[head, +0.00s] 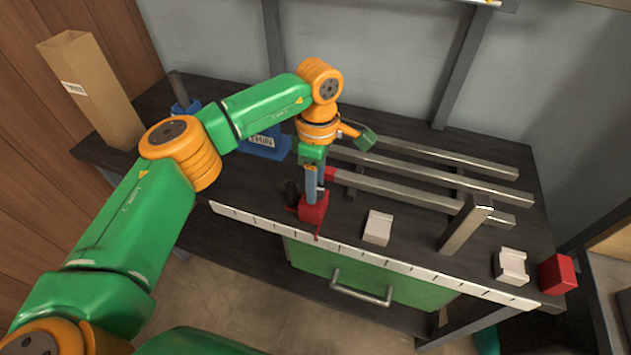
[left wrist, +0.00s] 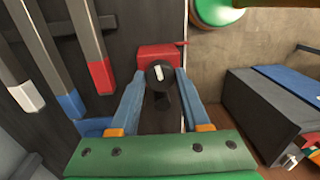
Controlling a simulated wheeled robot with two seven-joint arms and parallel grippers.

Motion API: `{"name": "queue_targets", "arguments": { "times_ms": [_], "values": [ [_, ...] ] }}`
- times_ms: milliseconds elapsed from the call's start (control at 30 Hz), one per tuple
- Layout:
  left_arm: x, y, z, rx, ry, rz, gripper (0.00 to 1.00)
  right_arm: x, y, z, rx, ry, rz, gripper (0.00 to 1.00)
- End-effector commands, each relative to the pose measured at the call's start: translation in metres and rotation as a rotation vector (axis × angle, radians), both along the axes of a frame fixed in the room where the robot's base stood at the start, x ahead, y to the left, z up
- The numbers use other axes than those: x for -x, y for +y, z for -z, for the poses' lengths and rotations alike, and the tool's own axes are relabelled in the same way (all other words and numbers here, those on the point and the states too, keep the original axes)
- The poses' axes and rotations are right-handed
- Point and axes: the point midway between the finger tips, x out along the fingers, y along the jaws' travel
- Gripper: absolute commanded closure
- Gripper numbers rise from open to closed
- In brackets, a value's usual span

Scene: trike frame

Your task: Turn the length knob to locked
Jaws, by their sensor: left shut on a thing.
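A red block (head: 314,209) stands at the front edge of the dark bench, and it also shows in the left wrist view (left wrist: 155,53). A round black knob (left wrist: 159,75) with a short white mark is at the near side of this block. The mark points nearly up and down in the left wrist view. My left gripper (head: 313,196) reaches down to the block. Its two blue fingers (left wrist: 160,81) close on the knob from both sides. In the head view the fingers largely hide the knob. I see no readable lock marking. My right gripper is not in view.
Several steel bars (head: 430,163) lie across the bench, and an upright post (head: 465,224) stands to the right. Pale blocks (head: 378,228) and another red block (head: 557,274) sit along the front edge by a white ruler strip (head: 400,266). A cardboard box (head: 90,92) stands at the left.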

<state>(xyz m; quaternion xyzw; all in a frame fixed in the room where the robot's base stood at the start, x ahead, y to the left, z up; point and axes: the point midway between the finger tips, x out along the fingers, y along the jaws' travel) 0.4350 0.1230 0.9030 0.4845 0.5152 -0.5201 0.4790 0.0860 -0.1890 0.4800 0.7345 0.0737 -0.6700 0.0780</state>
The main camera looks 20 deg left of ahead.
Motion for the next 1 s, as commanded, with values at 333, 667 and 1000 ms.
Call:
{"name": "queue_targets", "arguments": {
  "times_ms": [333,667,1000],
  "values": [
    [-0.0001,-0.0001,-0.0003,0.000,0.000,0.019,1.00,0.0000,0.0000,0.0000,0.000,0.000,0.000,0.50],
    [-0.0001,-0.0001,-0.0002,0.000,-0.001,0.018,0.23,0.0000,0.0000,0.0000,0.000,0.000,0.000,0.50],
    [-0.0018,-0.0005,-0.0095,0.001,-0.004,0.017,0.23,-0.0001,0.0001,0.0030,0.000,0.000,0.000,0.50]
  ]
}}
